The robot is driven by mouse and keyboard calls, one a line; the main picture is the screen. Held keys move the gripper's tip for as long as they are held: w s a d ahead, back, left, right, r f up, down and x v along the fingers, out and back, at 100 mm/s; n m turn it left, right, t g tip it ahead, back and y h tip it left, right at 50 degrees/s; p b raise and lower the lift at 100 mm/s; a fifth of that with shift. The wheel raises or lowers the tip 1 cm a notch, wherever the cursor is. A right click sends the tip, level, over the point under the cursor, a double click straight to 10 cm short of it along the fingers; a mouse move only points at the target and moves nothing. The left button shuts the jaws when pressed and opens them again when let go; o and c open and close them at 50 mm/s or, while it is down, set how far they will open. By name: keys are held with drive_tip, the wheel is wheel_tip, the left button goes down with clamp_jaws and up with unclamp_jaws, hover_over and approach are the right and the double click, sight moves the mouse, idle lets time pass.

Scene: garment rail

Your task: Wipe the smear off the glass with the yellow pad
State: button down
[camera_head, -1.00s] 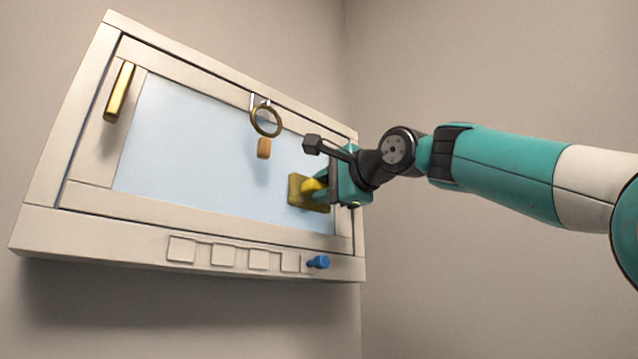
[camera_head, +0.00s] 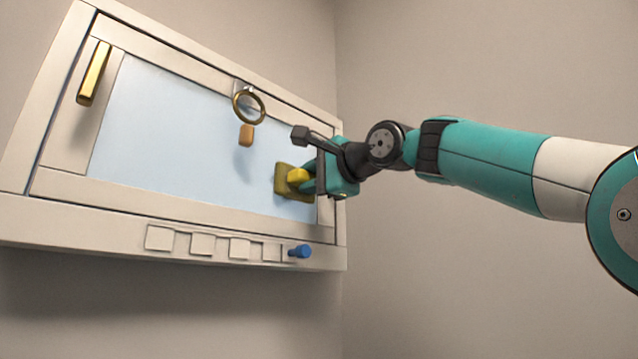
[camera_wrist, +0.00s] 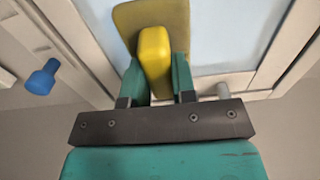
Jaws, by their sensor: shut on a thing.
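The yellow pad (camera_head: 283,180) has an olive-yellow face plate and a brighter yellow grip block (camera_wrist: 154,56). It is at the lower right of the pale blue glass (camera_head: 180,130). My gripper (camera_head: 312,178) is shut on the block; in the wrist view its teal fingers (camera_wrist: 160,78) stand on both sides of it. The plate lies flat against the glass or very close to it; I cannot tell whether it touches. I cannot make out a smear on the glass; the part behind the pad and gripper is hidden.
The glass sits in a cream framed panel on the wall. A gold handle (camera_head: 94,73) is at upper left. A brass ring (camera_head: 249,104) with an orange tag (camera_head: 247,135) hangs over the glass's top edge. Pale squares (camera_head: 202,244) and a blue peg (camera_head: 300,251) line the lower ledge.

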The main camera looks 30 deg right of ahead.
sight(279, 175)
drive_tip(key=shift+s+a+b, duration=0.15)
drive_tip(key=shift+s+a, duration=0.1)
drive_tip(key=shift+a, duration=0.6)
drive_tip(key=shift+s+a+b, duration=0.2)
drive_tip(key=shift+s+a, duration=0.05)
drive_tip(key=shift+a, duration=0.6)
drive_tip(key=shift+s+a+b, duration=0.15)
drive_tip(key=shift+s+a, duration=0.1)
drive_tip(key=shift+a, duration=0.6)
drive_tip(key=shift+b+v, duration=0.8)
drive_tip(key=shift+v, duration=2.2)
drive_tip(key=v, duration=0.3)
drive_tip(key=shift+r, duration=0.1)
drive_tip(key=shift+w, duration=0.15)
